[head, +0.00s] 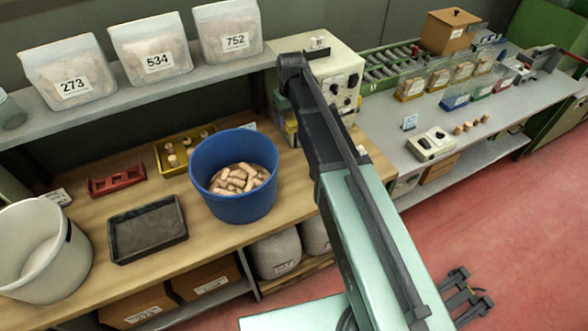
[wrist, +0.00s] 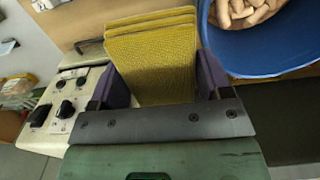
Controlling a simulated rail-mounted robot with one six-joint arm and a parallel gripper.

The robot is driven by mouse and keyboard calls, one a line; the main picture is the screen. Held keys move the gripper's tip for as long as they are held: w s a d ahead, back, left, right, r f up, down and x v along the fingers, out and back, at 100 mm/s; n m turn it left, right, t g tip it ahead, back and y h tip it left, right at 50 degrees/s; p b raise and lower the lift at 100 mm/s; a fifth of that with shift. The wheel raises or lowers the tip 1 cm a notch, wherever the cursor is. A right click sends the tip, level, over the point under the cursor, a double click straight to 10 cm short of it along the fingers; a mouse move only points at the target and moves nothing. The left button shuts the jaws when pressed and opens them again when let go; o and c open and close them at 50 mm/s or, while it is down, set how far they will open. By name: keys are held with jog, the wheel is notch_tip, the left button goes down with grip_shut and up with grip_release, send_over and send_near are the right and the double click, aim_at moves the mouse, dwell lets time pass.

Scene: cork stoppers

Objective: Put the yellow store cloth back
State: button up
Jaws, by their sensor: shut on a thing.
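The yellow cloth (wrist: 152,62), folded in several layers with a woven texture, stands between the two purple fingers of my gripper (wrist: 161,82) in the wrist view. My gripper is shut on it, with the folded edges pointing away from the palm. In the head view my arm reaches toward the grey control box, and the arm hides most of the gripper. A small yellowish patch shows beside the arm there, but I cannot tell whether it is the cloth.
A blue tub (head: 234,190) of corks stands on the wooden bench, near the cloth in the wrist view (wrist: 270,62). The knobbed control box (head: 336,85) is close behind my arm. A black tray (head: 147,229), red rack (head: 117,180) and yellow tray (head: 183,150) occupy the bench.

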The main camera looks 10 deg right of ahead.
aim_at(293, 177)
jog(key=shift+s+d+r, duration=0.15)
jog(key=shift+r, duration=0.1)
notch_tip(293, 177, down, 29)
jog(key=b, duration=2.9)
jog(key=shift+r, duration=0.4)
jog(key=shift+f, duration=0.25)
jog(key=o, duration=0.5)
jog(key=shift+o, duration=0.2)
notch_tip(293, 177, up, 13)
jog(key=p, duration=1.3)
jog(key=s+m, duration=0.2)
jog(key=s, duration=2)
jog(key=shift+s+f+m, duration=0.25)
jog(key=shift+m, duration=0.05)
